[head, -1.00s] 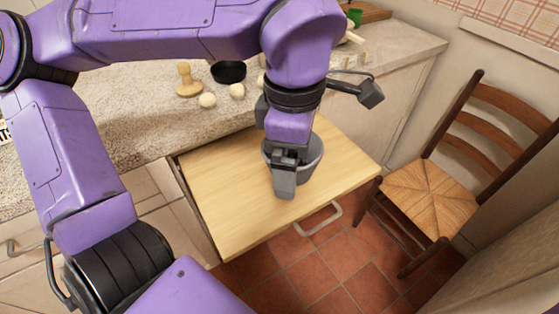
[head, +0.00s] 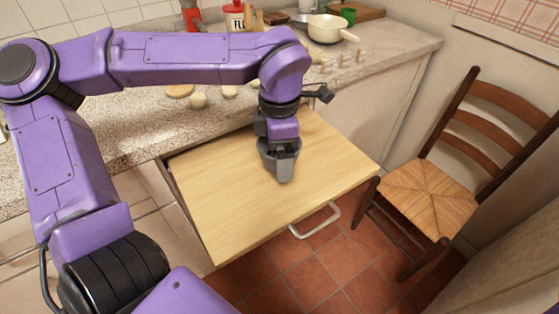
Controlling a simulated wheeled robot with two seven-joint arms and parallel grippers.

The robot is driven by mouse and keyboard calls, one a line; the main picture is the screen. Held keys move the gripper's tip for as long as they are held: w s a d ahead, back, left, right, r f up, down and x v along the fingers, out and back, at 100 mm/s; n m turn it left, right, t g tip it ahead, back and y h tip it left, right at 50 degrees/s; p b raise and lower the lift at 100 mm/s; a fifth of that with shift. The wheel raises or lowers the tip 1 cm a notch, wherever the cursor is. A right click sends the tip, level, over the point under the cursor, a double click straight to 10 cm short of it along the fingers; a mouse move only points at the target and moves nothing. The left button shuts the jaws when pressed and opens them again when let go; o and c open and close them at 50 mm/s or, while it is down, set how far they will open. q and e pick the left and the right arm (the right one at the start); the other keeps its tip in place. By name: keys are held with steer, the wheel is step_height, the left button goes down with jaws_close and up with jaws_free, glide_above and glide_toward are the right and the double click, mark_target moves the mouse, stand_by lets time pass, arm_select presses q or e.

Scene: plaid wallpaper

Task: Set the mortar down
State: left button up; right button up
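The mortar (head: 265,152), a dark grey bowl, is over the pale wooden pull-out board (head: 225,205), near its middle. My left gripper (head: 284,168) points down at the mortar's near side and covers much of it. The fingers appear closed on its wall, though the contact is partly hidden. The mortar looks upright and low over the board; I cannot tell whether its base touches. My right gripper is not in view.
A wooden chair (head: 430,190) stands right of the board. The board around the mortar is clear.

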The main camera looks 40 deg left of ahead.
arm_select(q)
steer(key=f, duration=0.3)
steer(key=shift+w+a+f, duration=0.15)
steer(key=shift+w+f, duration=0.1)
steer(key=shift+f, duration=0.1)
steer(key=shift+f, duration=0.1)
steer(key=o, duration=1.1)
steer(key=shift+f+b, duration=0.1)
steer(key=shift+b, duration=0.2)
step_height(320, 180, up, 12)
steer(key=shift+r+p, duration=0.25)
steer(key=shift+p, duration=0.75)
